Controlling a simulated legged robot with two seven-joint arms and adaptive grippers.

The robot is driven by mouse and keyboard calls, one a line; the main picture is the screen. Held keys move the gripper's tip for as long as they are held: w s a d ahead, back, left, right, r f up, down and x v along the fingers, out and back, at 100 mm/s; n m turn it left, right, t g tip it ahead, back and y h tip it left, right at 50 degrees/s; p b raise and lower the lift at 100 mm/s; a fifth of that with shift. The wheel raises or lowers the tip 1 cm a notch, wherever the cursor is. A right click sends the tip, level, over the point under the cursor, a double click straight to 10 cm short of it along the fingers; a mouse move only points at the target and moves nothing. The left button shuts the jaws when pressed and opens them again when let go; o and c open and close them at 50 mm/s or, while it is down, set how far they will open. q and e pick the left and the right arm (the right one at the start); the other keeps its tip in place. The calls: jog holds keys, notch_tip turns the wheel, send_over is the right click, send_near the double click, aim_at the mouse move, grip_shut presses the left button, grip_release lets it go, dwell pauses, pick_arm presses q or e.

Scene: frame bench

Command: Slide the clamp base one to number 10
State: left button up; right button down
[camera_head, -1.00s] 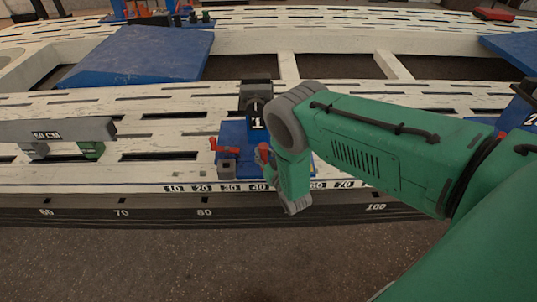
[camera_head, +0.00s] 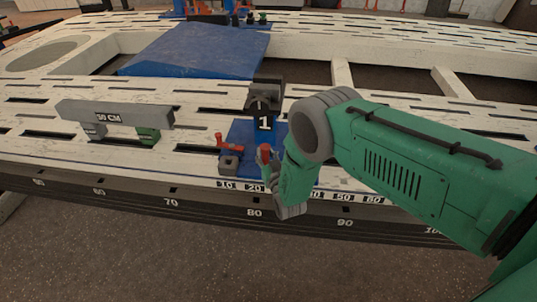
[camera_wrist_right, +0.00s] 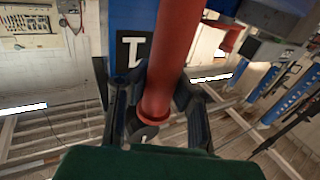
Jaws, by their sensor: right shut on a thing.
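The left gripper is not in view.
A blue ramp (camera_head: 200,50) lies behind. The slotted white bench top has printed numbers along its front edge.

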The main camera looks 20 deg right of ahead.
jog(key=shift+s+a+f, duration=0.35)
jog(key=shift+a+f, duration=0.05)
jog(key=shift+a, duration=0.25)
jog(key=c, duration=1.5)
grip_release()
jog(key=shift+a, duration=0.1)
jog(key=shift+c, duration=0.2)
jog(key=shift+o, duration=1.1)
jog(key=shift+r, duration=0.15)
jog(key=shift+w+d, duration=0.1)
jog(key=shift+d, duration=0.2)
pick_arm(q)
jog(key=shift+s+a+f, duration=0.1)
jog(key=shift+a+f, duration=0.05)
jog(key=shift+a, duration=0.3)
pick_arm(e)
jog(key=shift+d, duration=0.1)
jog(key=shift+s, duration=0.4)
jog(key=s+a, duration=0.1)
jog(key=s, duration=1)
jog(key=shift+a, duration=0.15)
jog(key=shift+s, duration=0.1)
